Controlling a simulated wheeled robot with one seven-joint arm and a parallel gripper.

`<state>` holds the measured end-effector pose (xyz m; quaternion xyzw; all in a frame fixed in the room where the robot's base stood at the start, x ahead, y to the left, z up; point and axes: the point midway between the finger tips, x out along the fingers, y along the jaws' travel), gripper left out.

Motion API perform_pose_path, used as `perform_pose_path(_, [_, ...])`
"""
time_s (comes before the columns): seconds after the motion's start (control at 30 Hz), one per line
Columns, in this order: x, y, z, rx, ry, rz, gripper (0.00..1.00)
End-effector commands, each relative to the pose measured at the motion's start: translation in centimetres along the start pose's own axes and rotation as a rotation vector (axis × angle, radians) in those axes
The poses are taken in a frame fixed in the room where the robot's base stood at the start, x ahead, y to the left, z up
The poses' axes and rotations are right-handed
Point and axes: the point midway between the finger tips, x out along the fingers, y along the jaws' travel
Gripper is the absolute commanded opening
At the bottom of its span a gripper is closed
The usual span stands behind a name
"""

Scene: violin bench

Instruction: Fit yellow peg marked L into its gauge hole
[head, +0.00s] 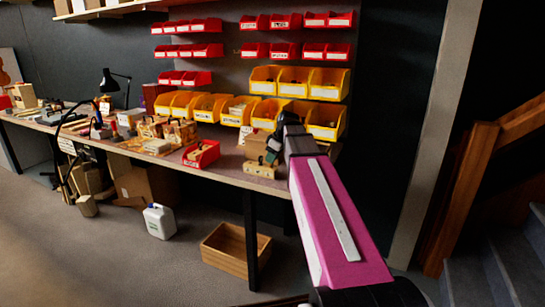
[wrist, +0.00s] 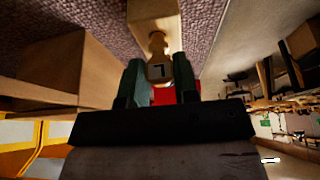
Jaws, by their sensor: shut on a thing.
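My gripper (wrist: 159,78) is shut on a peg (wrist: 157,46) of yellowish wood. Its end between the green fingers carries a dark mark like an upside-down L. The peg's far end overlaps a pale wooden block (wrist: 152,9) at the top of the wrist view. I cannot tell whether the peg touches the block or is in a hole; no hole shows. In the head view my gripper (head: 271,152) is low over the bench's front edge, just above the small wooden block (head: 259,170). The peg is too small to make out there.
A larger wooden box (wrist: 70,62) stands beside the gripper, and behind it in the head view (head: 259,146). A red bin (head: 201,154) stands left on the bench (head: 225,179). Yellow bins (head: 293,88) line the wall behind. Tools and wooden parts crowd the bench further left.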

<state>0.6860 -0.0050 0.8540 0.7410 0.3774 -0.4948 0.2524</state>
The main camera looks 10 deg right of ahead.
Motion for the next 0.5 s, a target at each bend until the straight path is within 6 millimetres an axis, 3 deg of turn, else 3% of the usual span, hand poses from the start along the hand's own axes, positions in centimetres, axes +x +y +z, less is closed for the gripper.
perform_pose_path(0.5, [1.06, -0.02, 0.46, 0.0, 0.0, -0.001, 0.04])
